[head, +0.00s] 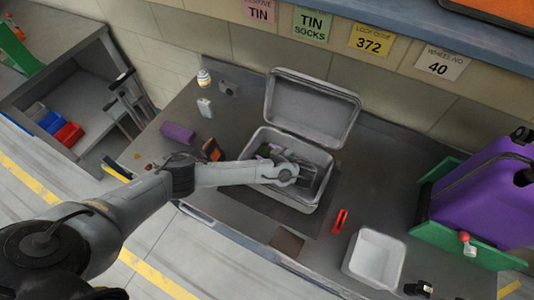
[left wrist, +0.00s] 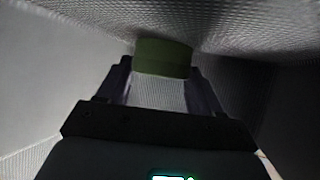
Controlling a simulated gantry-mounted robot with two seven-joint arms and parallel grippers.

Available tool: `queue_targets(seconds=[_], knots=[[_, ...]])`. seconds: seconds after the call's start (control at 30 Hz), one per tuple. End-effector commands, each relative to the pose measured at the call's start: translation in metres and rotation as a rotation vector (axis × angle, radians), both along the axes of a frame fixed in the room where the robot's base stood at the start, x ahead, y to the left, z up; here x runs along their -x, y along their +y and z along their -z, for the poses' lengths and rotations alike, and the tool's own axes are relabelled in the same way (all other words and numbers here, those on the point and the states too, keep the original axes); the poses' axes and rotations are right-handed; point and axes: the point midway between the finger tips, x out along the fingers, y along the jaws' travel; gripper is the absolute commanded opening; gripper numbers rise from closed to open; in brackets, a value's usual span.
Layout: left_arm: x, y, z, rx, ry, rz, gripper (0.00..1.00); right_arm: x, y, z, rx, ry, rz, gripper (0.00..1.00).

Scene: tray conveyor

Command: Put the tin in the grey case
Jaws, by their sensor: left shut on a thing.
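The grey case (head: 339,106) stands open on the conveyor, its lid tipped back. My left gripper (head: 308,174) is down inside the case and partly hidden there. In the left wrist view my left gripper (left wrist: 162,72) is shut on a dull green tin (left wrist: 164,56), held between the fingertips. The case's textured grey lining is all around it. I cannot tell whether the tin touches the case floor. In the head view the arm hides much of the case's inside. My right gripper is not in view.
A purple box (head: 178,132), a white bottle (head: 205,107) and a yellow-and-white container (head: 204,78) stand left of the case. A red clip-like thing (head: 340,220) and a white tray (head: 352,262) lie to its right. A large purple suitcase (head: 484,203) stands farther right.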

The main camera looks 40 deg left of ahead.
Motion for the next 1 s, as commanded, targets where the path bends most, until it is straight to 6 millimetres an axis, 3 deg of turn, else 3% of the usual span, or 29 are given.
queue_targets(seconds=[0.1,0.13,0.3,0.67,1.0], knots=[[0.0,0.0,0.004,-0.001,-0.001,0.0,0.33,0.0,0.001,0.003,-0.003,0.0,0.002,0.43],[0.0,0.0,0.003,0.0,-0.001,0.0,0.68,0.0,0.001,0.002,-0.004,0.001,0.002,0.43],[0.0,0.0,0.002,0.0,0.0,0.0,0.91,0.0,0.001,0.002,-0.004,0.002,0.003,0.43],[0.0,-0.001,-0.002,0.0,0.0,0.001,0.91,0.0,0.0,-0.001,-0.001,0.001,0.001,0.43],[0.006,-0.042,-0.024,0.001,-0.002,0.002,0.91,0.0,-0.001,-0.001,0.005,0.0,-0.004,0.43]])
